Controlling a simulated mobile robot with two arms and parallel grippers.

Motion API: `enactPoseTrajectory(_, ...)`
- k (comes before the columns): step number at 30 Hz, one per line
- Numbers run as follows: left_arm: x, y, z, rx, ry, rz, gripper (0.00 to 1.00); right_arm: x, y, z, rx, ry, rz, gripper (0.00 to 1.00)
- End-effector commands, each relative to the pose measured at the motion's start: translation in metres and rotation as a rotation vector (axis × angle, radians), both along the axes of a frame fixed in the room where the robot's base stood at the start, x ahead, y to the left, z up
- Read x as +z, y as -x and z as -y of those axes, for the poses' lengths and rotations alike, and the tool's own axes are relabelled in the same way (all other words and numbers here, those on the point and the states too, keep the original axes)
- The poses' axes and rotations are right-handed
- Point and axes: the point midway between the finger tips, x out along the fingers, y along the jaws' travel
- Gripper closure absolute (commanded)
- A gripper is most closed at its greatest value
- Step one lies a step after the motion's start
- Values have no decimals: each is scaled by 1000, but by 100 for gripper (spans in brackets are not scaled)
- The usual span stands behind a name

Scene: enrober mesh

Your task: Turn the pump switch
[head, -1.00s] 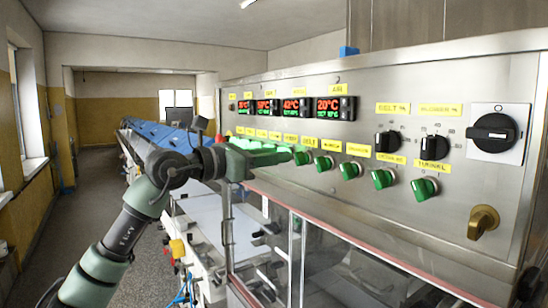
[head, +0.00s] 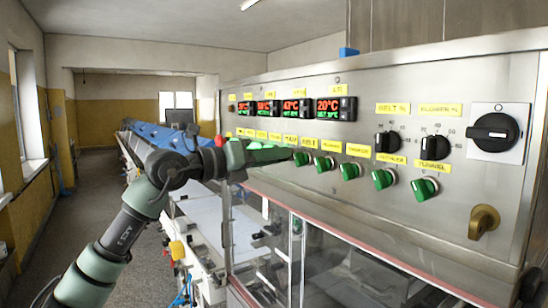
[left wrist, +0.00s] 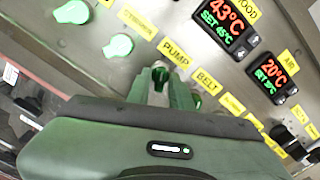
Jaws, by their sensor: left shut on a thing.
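The pump switch (left wrist: 160,72) is a small dark green knob under the yellow PUMP label (left wrist: 174,53) in the left wrist view. My left gripper (left wrist: 161,88) is shut on it, with its fingers on either side and partly covering it. In the head view my left gripper (head: 284,154) reaches the row of switches from the left and hides the pump switch. The exact angle of the knob is hard to tell.
A lit green stirrer switch (left wrist: 118,45) sits beside the pump. Further green switches (head: 324,163) run close by to the right. Temperature displays (head: 336,108) are above. Dials (head: 434,146), a black main switch (head: 493,133) and glass doors (head: 340,265) are clear of my arm.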

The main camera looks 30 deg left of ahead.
Motion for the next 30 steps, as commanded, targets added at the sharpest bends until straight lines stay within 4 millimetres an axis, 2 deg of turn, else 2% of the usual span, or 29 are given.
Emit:
enactPoseTrajectory(14,-1,0,1,-2,17,-10,100,0,0,0,0,0,0,64)
enactPoseTrajectory(15,-1,0,1,-2,16,-9,76,0,0,0,0,0,0,64)
enactPoseTrajectory(16,-1,0,1,-2,16,-9,68,0,0,0,0,0,0,64)
enactPoseTrajectory(26,-1,1,0,-1,15,-7,67,-1,0,0,0,0,0,64)
enactPoseTrajectory(30,-4,12,-6,3,14,-6,67,-12,0,0,0,0,0,64)
